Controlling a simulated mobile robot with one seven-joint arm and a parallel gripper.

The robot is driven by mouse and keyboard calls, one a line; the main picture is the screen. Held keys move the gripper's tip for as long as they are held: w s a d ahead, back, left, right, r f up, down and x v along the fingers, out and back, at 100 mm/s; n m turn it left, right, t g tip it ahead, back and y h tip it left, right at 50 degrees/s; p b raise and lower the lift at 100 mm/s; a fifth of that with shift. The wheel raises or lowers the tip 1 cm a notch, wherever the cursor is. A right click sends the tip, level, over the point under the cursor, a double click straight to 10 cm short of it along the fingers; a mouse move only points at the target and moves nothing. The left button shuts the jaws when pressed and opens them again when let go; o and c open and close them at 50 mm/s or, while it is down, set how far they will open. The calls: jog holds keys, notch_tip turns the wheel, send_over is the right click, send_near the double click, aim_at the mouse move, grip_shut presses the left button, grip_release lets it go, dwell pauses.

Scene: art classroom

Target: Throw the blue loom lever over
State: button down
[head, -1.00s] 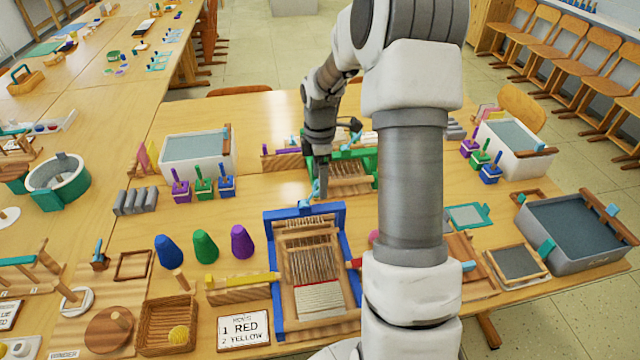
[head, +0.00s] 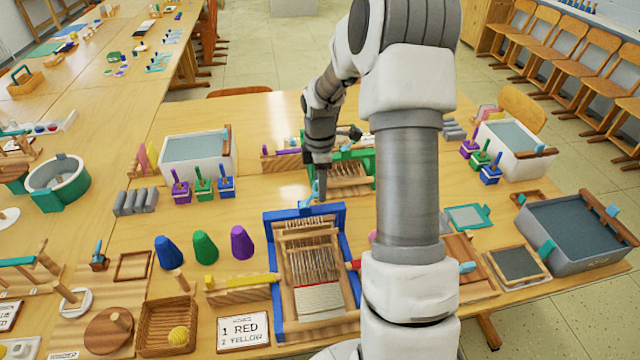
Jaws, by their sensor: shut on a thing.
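The blue loom (head: 274,262) stands at the front middle of the table, with a blue frame, brown warp threads and a white woven part. Its light blue lever (head: 314,192) rises from the top bar at the far side. My gripper (head: 320,190) points down at this lever and is shut on it. The fingertips are small and dark here, so the exact grip is hard to see. My arm covers the area right of the loom.
A green loom (head: 352,158) stands just behind my gripper. Blue, green and purple cones (head: 204,248) stand left of the blue loom.

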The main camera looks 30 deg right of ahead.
aim_at(301, 205)
jog(key=shift+a+r, duration=0.1)
jog(key=shift+a, duration=0.05)
dwell(0.3)
jog(key=shift+w+a+r+g+h+b, duration=0.2)
jog(key=shift+a+h, duration=0.3)
jog(key=shift+h, duration=0.2)
jog(key=shift+w+a+r+g+h+b, duration=0.1)
jog(key=shift+w+a+g+h+b, duration=0.1)
jog(key=shift+a+h, duration=0.4)
jog(key=a+h, duration=0.1)
jog(key=h, duration=0.1)
jog(key=a+g+h, duration=0.1)
jog(key=shift+w+a+r+h, duration=0.1)
jog(key=shift+w+r+h, duration=0.05)
jog(key=shift+w+h, duration=0.2)
jog(key=a+h, duration=0.1)
jog(key=h, duration=0.1)
jog(key=a+g+h, duration=0.1)
jog(key=h, duration=0.1)
jog(key=shift+w+a+f, duration=0.45)
jog(key=shift+a+f, duration=0.2)
jog(key=shift+a, duration=0.2)
jog(key=shift+c, duration=1.2)
grip_release()
